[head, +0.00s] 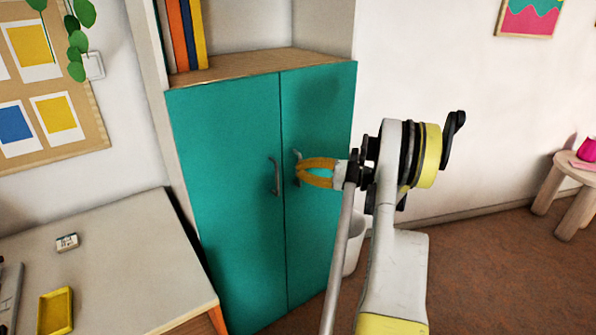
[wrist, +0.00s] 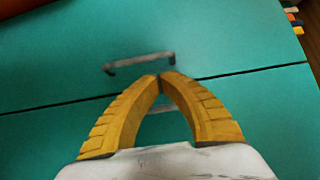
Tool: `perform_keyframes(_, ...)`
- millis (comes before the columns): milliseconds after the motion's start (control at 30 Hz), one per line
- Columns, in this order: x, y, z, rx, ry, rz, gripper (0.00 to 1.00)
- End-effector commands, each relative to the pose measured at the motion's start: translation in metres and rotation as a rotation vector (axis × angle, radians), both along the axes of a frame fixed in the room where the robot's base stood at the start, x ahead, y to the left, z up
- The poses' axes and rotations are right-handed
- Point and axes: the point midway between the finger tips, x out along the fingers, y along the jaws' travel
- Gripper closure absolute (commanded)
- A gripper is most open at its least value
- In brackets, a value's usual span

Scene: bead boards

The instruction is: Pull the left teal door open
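The left teal door (head: 222,190) is closed, flush with the right teal door (head: 318,110). Its grey bar handle (head: 275,176) is upright near the seam. In the wrist view, which is turned sideways, this handle (wrist: 140,62) lies just beyond my fingertips, apart from them as far as I can tell. My gripper (head: 300,172) has yellow fingers in front of the right door, right of the left handle. In the wrist view the fingertips (wrist: 163,77) meet with nothing visible between them. The right door's handle (wrist: 162,108) shows through the gap between the fingers, partly hidden.
A desk (head: 120,275) with a yellow tray (head: 56,311) stands close to the cabinet's left front. Books (head: 180,35) stand on the open shelf above the doors. A white bin (head: 354,245) is right of the cabinet, partly behind my arm. A stool (head: 567,185) is far right.

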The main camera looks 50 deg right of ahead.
Motion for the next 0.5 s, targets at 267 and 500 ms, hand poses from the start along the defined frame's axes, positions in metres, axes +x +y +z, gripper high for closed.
perform_keyframes(267, 0.046, 0.024, -0.003, 0.0, 0.001, 0.002, 1.0)
perform_keyframes(500, 0.063, 0.032, -0.001, 0.0, 0.001, 0.0, 1.0)
